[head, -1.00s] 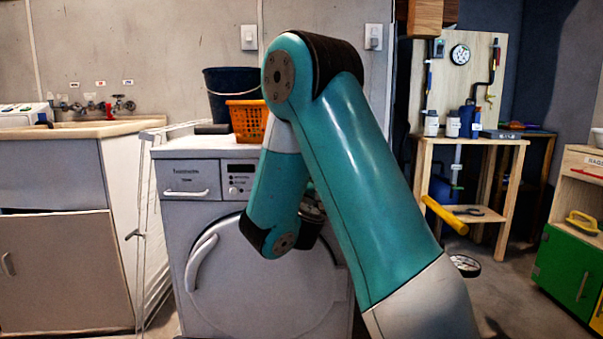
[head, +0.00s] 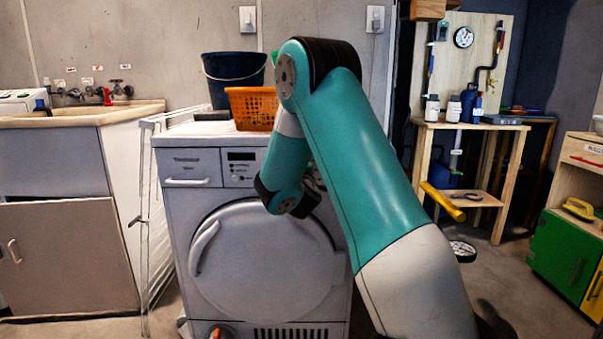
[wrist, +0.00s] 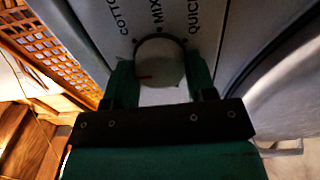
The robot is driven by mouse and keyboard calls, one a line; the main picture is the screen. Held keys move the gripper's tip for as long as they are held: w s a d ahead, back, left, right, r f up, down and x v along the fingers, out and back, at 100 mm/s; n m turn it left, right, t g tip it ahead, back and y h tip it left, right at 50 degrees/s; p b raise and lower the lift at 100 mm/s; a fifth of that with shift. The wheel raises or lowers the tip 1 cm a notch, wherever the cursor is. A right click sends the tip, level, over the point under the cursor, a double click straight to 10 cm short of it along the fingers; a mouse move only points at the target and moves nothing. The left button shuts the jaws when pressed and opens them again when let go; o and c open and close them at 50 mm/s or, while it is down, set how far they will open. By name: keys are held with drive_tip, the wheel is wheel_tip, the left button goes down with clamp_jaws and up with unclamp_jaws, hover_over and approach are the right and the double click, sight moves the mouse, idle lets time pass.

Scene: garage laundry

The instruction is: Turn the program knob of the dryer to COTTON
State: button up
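The program knob (wrist: 160,62) is round and pale, with a short red mark on its left lower side in the wrist view. Printed words curve around it: a partly cut-off COTTO… at upper left, MIX at the top and QUICK at upper right. The red mark points left, away from MIX. My gripper (wrist: 160,80) has one green finger on each side of the knob; I see no clear gap, but cannot tell whether they press on it. In the head view the dryer (head: 265,255) stands front on, its door shut; my arm hides the knob and gripper.
An orange basket (head: 249,108) and a dark bucket (head: 233,80) stand on the dryer. A white drying rack (head: 146,210) and a sink cabinet (head: 60,235) are at left. A wooden workbench (head: 470,135) and a green-doored cabinet (head: 562,250) are at right.

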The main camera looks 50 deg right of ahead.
drive_tip(key=shift+c, duration=0.6)
drive_tip(key=shift+m+b, duration=0.3)
drive_tip(key=shift+f+m+b, duration=0.1)
drive_tip(key=shift+m+b, duration=3.45)
drive_tip(key=shift+m, duration=0.95)
drive_tip(key=o, duration=0.9)
drive_tip(key=shift+s+a, duration=0.1)
